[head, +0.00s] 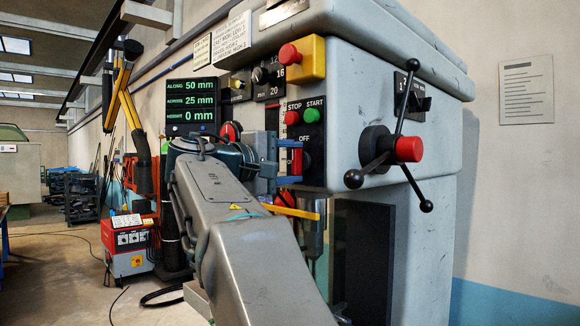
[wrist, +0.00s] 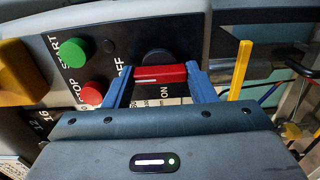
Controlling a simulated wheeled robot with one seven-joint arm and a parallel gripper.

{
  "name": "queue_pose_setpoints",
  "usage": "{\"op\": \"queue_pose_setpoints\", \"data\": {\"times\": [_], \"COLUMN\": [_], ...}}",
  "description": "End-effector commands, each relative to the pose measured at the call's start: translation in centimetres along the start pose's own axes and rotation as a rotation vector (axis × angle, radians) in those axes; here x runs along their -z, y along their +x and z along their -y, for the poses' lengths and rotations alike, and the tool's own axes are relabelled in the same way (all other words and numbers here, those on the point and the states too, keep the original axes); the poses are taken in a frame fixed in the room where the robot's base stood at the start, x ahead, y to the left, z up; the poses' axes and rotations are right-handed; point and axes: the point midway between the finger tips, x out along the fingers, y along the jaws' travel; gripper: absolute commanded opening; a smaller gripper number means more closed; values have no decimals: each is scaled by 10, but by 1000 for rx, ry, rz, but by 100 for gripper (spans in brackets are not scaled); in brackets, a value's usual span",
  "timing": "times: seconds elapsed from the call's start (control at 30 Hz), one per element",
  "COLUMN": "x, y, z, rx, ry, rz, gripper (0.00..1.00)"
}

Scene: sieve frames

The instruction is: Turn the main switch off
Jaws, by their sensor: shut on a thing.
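The main switch (wrist: 160,74) is a red bar handle on a round dark knob, on a black plate marked OFF and ON. In the wrist view the bar runs left to right, its left end towards the OFF lettering, with ON below the bar. In the head view the red handle (head: 297,160) stands upright below OFF. My gripper (wrist: 159,70) has its two blue fingers at the two ends of the bar, shut on it. My gripper (head: 299,162) shows side-on in the head view, partly behind my arm.
Red stop (wrist: 93,92) and green start (wrist: 74,52) buttons sit beside the switch. A red button on a yellow box (head: 305,60) is above. A three-armed feed handle (head: 388,150) projects at the right. A yellow bar (wrist: 240,70) stands close to the right finger.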

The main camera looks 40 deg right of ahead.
Motion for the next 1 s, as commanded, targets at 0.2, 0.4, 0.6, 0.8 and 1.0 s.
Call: {"op": "queue_pose_setpoints", "data": {"times": [0.2, 0.4, 0.6, 0.8, 1.0], "x": [0, 0, 0, 0, 1], "y": [0, 0, 0, 0, -18], "z": [1, 1, 1, 0, 0], "rx": [2, 2, 1, 1, 0], "ry": [11, 11, 10, 10, 10], "rz": [1, 0, 0, 0, -4], "gripper": [28, 28, 73, 73, 73]}}
